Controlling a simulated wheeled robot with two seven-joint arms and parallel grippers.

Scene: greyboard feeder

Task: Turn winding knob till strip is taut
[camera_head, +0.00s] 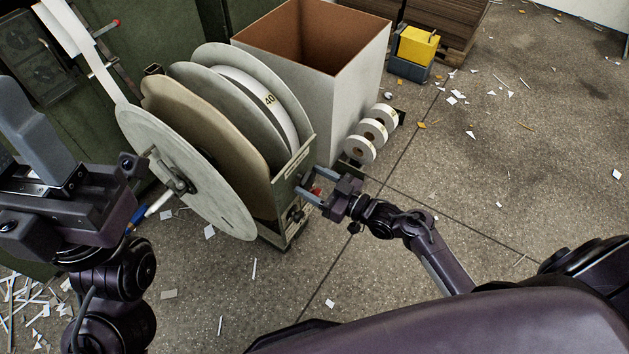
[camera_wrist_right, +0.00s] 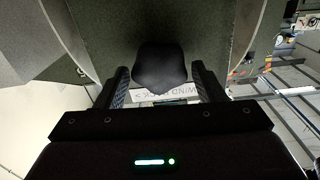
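My right gripper (camera_wrist_right: 162,82) is open, with one finger on each side of the knob and a gap to each. In the head view my right gripper (camera_head: 311,185) reaches the end panel of the reel stand (camera_head: 287,185). The white strip (camera_head: 98,58) runs from the upper left down to the front grey reel (camera_head: 185,175); I cannot tell how tight it is.
A large white box (camera_head: 345,95) with a brown inside stands behind the reels. Several small white rolls (camera_head: 373,132) lie beside it. A yellow block on a grey-blue base (camera_head: 415,50) stands farther back. The floor at right is clear apart from paper scraps.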

